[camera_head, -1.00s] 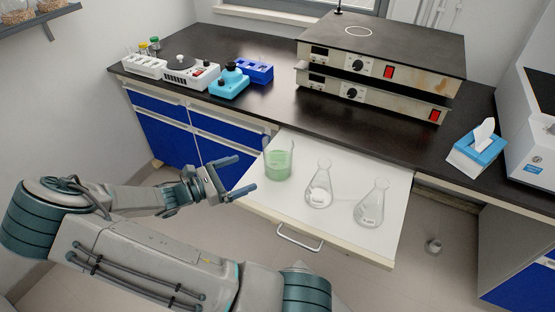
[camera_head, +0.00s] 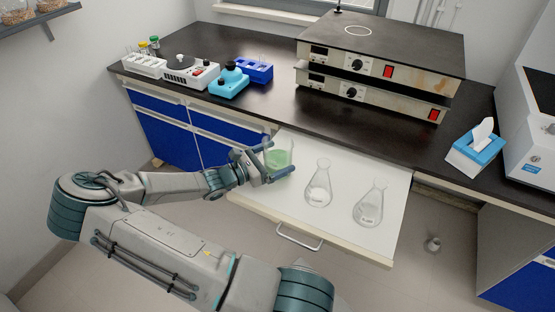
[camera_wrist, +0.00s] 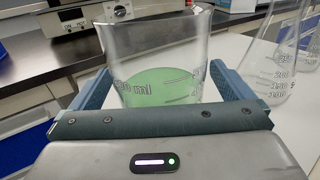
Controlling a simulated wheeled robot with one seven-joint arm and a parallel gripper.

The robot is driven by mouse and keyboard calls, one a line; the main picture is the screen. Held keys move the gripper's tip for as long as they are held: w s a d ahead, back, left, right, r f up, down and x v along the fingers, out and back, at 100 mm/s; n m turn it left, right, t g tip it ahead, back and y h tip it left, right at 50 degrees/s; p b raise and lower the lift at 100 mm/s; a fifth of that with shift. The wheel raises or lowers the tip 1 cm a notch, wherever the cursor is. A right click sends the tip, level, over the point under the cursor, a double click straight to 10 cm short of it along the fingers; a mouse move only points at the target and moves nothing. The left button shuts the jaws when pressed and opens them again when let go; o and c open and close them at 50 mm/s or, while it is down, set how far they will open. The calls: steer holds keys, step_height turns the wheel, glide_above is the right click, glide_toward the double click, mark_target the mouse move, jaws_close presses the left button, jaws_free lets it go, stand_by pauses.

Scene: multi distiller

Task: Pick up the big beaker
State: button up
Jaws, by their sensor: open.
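The big beaker (camera_head: 279,155) is clear glass with green liquid in its lower part. It stands upright on the left part of a white pull-out shelf (camera_head: 318,228). My gripper (camera_head: 272,160) is open, with one finger on each side of the beaker. In the wrist view the beaker (camera_wrist: 155,62) fills the middle, between the two blue fingers of my gripper (camera_wrist: 160,92). Its base is hidden behind the gripper's palm. I cannot tell whether either finger touches the glass.
Two clear conical flasks, one near the middle (camera_head: 319,186) and one to the right (camera_head: 370,205), stand on the same shelf. Behind is a dark counter (camera_head: 275,115) with stacked hot plates (camera_head: 375,90), a blue rack (camera_head: 256,70) and a tissue box (camera_head: 477,150).

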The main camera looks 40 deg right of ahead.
steer(key=shift+s+d, duration=0.15)
steer(key=shift+d, duration=0.45)
steer(key=c, duration=1.3)
steer(key=shift+c, duration=0.2)
steer(key=shift+r, duration=0.2)
